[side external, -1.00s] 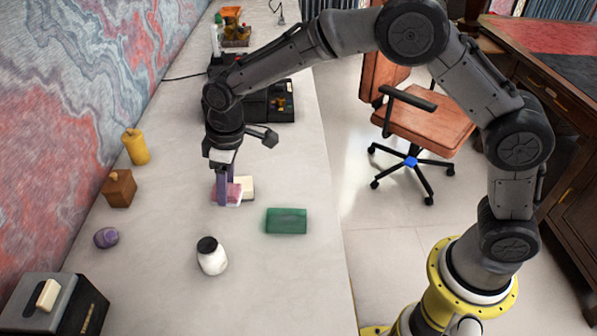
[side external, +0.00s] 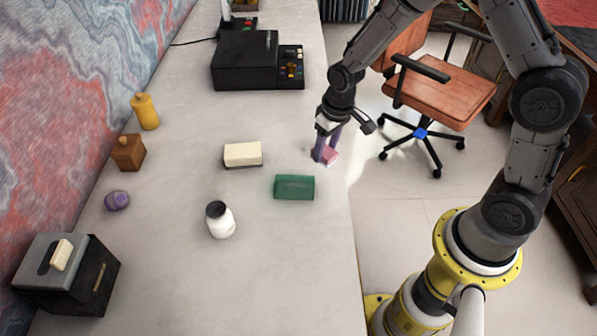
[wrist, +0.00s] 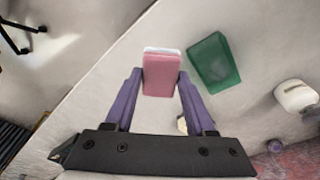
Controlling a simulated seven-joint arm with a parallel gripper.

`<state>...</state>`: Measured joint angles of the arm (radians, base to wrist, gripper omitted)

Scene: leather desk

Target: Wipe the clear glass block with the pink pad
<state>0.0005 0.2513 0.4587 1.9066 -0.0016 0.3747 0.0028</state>
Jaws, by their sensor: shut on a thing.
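A pink pad (side external: 331,158) with a pale underside layer is between the purple fingers of my gripper (side external: 325,156). The gripper is shut on it, near the desk's right edge; whether the pad touches the desk is unclear. In the wrist view, the pad (wrist: 162,75) sits between the fingertips (wrist: 160,77). A green, glassy-looking block (side external: 294,187) lies flat on the desk, left of and nearer the camera than the gripper. It also shows in the wrist view (wrist: 214,62), right of the pad and apart from it. I see no colourless block.
A cream block (side external: 243,154) lies left of the gripper. A white jar with a dark lid (side external: 220,221) stands near the green block. A toaster (side external: 68,272), purple item (side external: 117,200), wooden bottle (side external: 128,152) and yellow bottle (side external: 145,111) line the left. A black machine (side external: 246,62) stands behind.

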